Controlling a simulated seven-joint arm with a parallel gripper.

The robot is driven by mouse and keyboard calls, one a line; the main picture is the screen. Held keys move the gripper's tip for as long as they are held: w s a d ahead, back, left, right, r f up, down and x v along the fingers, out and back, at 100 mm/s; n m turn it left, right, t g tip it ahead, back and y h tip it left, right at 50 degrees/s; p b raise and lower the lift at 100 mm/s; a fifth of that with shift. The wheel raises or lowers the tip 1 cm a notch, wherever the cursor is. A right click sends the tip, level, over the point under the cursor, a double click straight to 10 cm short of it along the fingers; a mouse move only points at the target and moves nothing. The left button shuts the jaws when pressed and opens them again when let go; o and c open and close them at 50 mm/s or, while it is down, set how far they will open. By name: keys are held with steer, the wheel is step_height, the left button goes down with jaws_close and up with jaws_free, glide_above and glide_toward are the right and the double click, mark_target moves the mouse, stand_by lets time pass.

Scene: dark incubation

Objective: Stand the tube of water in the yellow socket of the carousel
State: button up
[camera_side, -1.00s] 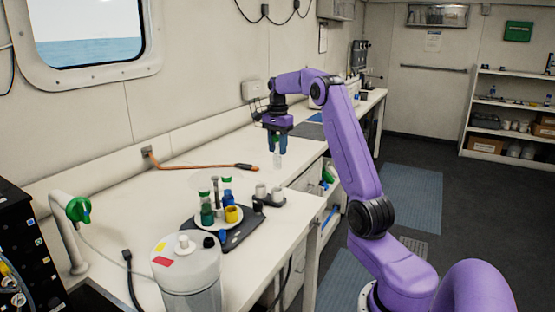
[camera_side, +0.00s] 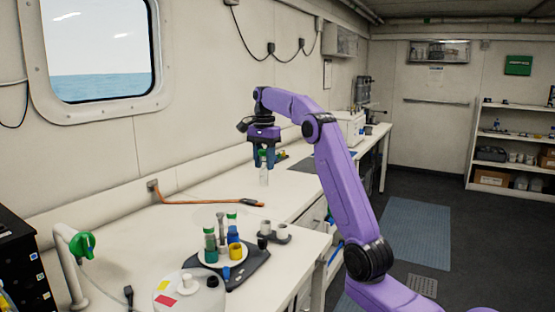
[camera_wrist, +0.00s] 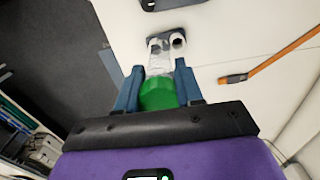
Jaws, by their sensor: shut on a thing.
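My gripper (camera_side: 264,160) is shut on a clear tube (camera_side: 264,177) with a green cap and holds it upright above the bench. In the wrist view my gripper (camera_wrist: 160,85) has its fingers on either side of the green cap (camera_wrist: 158,93). The carousel (camera_side: 208,263) stands nearer the side camera, below and left of the gripper. Its yellow socket (camera_side: 235,252) looks empty. The held tube is well apart from the carousel.
A dark holder with white cups (camera_side: 275,231) stands right of the carousel, and it also shows in the wrist view (camera_wrist: 178,38). An orange-handled tool (camera_side: 252,202) lies along the back of the bench. A white canister (camera_side: 205,297) stands in front.

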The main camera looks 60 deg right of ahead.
steer(key=w+a+n, duration=0.2)
steer(key=a+n, duration=0.1)
steer(key=a, duration=1)
steer(key=shift+w+a+f, duration=0.1)
steer(key=shift+f, duration=3.55)
steer(key=shift+w+a+f, duration=0.1)
steer(key=shift+f, duration=3.5)
steer(key=shift+f, duration=2.4)
steer(key=o, duration=1.1)
steer(key=shift+c, duration=0.6)
